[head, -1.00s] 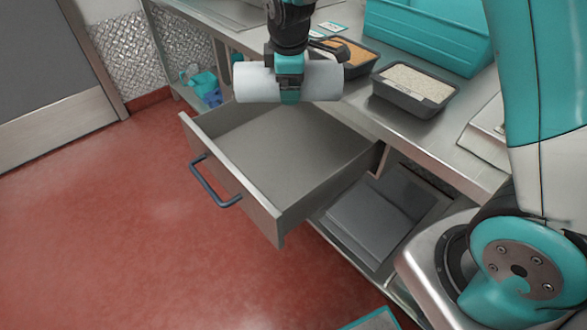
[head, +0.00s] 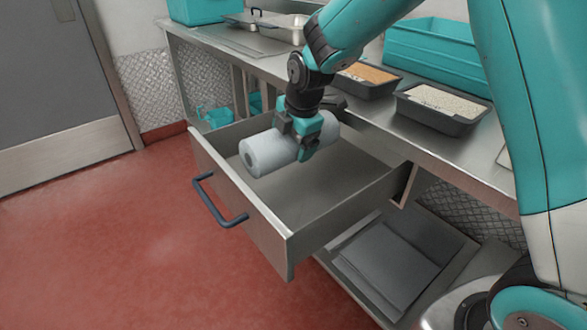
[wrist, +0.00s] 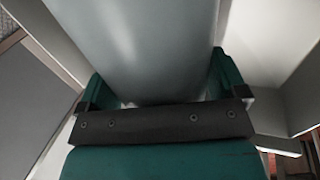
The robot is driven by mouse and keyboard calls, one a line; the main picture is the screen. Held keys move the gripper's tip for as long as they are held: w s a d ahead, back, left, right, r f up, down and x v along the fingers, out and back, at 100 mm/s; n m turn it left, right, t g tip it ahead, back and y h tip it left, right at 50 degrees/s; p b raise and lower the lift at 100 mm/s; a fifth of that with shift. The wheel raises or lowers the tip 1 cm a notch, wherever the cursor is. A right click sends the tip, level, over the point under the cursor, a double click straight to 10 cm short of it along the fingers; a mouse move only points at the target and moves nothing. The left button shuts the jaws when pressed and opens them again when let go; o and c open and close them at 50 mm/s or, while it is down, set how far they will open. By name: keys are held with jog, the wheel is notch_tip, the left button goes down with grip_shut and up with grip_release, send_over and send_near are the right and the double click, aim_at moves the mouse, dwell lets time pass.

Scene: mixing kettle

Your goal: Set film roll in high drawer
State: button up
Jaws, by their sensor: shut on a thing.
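The film roll (head: 268,152) is a pale grey-white cylinder. My gripper (head: 305,150) is shut around it near its right part, and the roll lies roughly level, its left end toward the camera. The roll is within the outline of the open drawer (head: 345,205), over its far left part; whether it touches the drawer floor I cannot tell. In the wrist view the roll (wrist: 140,45) fills the space between the two green fingers. The drawer is pulled out, empty otherwise, with a dark blue handle (head: 218,203) on its front.
The steel counter (head: 440,150) runs above the drawer. On it stand a tray of orange grains (head: 368,75), a tray of pale grains (head: 440,105) and a teal crate (head: 435,55). A lower shelf (head: 385,265) lies beneath. The red floor in front is clear.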

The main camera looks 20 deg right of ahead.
jog(key=shift+f+b, duration=0.4)
jog(key=shift+f, duration=3.2)
jog(key=shift+f, duration=0.1)
jog(key=o, duration=1)
jog(key=shift+f, duration=0.1)
jog(key=p+v, duration=0.1)
jog(key=v, duration=1.1)
jog(key=s+a+r+m+g+y, duration=0.1)
jog(key=s+a+r+m, duration=0.1)
jog(key=s+m, duration=0.3)
jog(key=s+a+r+m+g+y, duration=0.1)
jog(key=s+r+m, duration=0.2)
jog(key=s, duration=1)
jog(key=s+a+r+m+g+y, duration=0.1)
jog(key=s+a+r+m, duration=0.1)
jog(key=s+m, duration=0.4)
jog(key=shift+s+a+r+m, duration=0.1)
jog(key=shift+s+a+m, duration=0.1)
jog(key=shift+s, duration=0.7)
jog(key=shift+s+a+r+m, duration=0.1)
jog(key=shift+s+a, duration=0.05)
jog(key=shift+s, duration=0.75)
